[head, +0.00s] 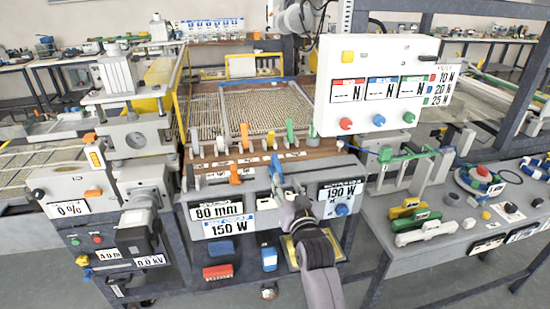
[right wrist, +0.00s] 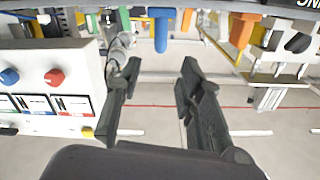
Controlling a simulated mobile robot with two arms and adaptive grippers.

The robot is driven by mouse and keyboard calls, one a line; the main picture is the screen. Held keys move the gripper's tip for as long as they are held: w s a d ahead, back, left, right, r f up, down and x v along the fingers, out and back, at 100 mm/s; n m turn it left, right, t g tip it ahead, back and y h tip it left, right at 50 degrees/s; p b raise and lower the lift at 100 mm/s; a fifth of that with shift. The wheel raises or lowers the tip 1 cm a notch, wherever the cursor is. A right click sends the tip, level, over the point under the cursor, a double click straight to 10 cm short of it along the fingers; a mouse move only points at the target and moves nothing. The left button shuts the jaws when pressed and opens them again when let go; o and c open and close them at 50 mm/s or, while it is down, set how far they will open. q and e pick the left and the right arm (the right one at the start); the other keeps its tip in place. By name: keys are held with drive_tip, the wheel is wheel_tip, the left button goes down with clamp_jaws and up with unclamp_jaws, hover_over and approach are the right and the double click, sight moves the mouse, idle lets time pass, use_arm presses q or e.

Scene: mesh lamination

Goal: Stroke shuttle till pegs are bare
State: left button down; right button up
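A wooden-framed mesh bed (head: 265,105) lies in the middle of the head view. I cannot tell which part is the shuttle. My right gripper (head: 284,194) is just in front of the blue handle. In the right wrist view my right gripper (right wrist: 160,75) is open and empty, with the blue handle (right wrist: 160,30) just beyond its fingertips. My left gripper is out of view.
A white control box (head: 375,85) with coloured knobs stands up right of the mesh bed. A grey press (head: 130,135) stands at the left. A side table (head: 440,255) with clamps and small parts is at the right. Red and blue blocks (head: 218,273) sit below the panel.

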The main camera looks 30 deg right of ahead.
sight(275, 156)
drive_tip(key=b+x, duration=0.2)
drive_tip(key=x, duration=0.2)
drive_tip(key=b+x, duration=0.2)
drive_tip(key=x, duration=0.3)
drive_tip(key=b+x, duration=0.3)
drive_tip(key=x, duration=0.1)
drive_tip(key=shift+w+d+f, duration=0.1)
drive_tip(key=shift+w+f, duration=0.2)
drive_tip(key=shift+f, duration=0.1)
drive_tip(key=shift+w+d+r, duration=0.15)
drive_tip(key=shift+w+r, duration=0.1)
drive_tip(key=shift+w, duration=0.25)
drive_tip(key=shift+c, duration=0.4)
clamp_jaws()
